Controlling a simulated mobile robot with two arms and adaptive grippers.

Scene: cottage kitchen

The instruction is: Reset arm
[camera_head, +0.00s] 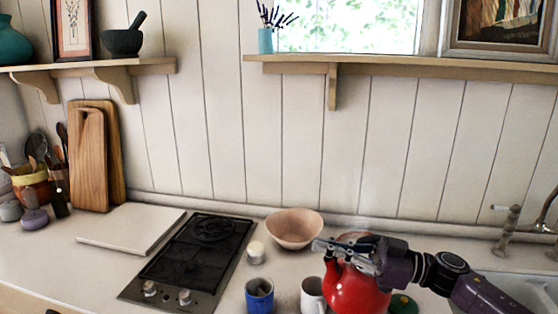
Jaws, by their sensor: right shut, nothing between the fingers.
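My right gripper (330,246) reaches in from the lower right over the counter (65,242). Its fingers are shut and point left, with nothing visible between them. It sits in front of and above a red kettle (352,294), covering part of the kettle's top; I cannot tell whether they touch. My left gripper is not in view.
A pink bowl (294,229), a small white jar (255,252), a blue cup (259,294) and a white mug (313,295) stand near the gripper. A black cooktop (190,262) lies to the left. A sink (520,290) with a faucet (508,232) is at the right.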

